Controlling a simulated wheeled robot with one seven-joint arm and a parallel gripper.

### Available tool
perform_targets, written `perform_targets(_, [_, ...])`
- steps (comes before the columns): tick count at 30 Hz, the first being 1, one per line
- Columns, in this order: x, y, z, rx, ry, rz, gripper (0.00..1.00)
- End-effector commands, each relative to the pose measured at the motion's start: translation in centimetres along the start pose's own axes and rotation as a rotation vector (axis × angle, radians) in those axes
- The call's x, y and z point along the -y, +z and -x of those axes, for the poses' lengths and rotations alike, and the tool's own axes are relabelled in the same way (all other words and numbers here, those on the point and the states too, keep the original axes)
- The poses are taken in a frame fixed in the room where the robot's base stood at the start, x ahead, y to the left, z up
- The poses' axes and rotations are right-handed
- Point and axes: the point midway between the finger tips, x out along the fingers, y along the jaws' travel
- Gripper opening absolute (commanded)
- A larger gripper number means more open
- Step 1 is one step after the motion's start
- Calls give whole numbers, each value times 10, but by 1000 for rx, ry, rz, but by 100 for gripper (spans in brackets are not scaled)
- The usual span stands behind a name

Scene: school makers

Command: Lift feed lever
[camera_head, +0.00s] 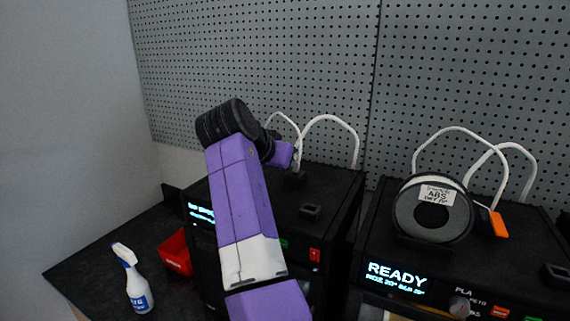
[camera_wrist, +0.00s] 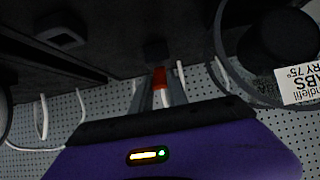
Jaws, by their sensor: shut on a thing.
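My gripper (camera_wrist: 158,92) shows in the wrist view with its two grey fingers shut on a small red-orange feed lever (camera_wrist: 159,76). The lever's tip shows between the fingertips, and its lower part is hard to make out. In the head view my purple arm reaches over the left black machine (camera_head: 330,190), and the held lever cannot be made out there. The right black machine (camera_head: 385,250) has a similar orange lever (camera_head: 498,224) beside its spool, apart from my arm.
A spool labelled ABS (camera_head: 432,212) stands on the right machine, whose display (camera_head: 397,277) reads READY. White tubes (camera_head: 330,120) arch before the pegboard (camera_head: 300,50). A spray bottle (camera_head: 133,280) and red bin (camera_head: 176,253) stand at the left. A spool edge (camera_wrist: 222,60) is close right of my fingers.

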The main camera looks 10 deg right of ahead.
Motion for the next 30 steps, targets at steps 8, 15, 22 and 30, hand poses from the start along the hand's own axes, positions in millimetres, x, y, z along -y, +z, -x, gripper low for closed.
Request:
perform_targets(8, [-1, 0, -1, 1, 1, -1, 42])
perform_targets(15, [0, 0, 0, 0, 0, -1, 42])
perform_targets(22, [1, 2, 19, -3, -3, -2, 42])
perform_targets(30, [0, 1, 62, -1, -1, -2, 42])
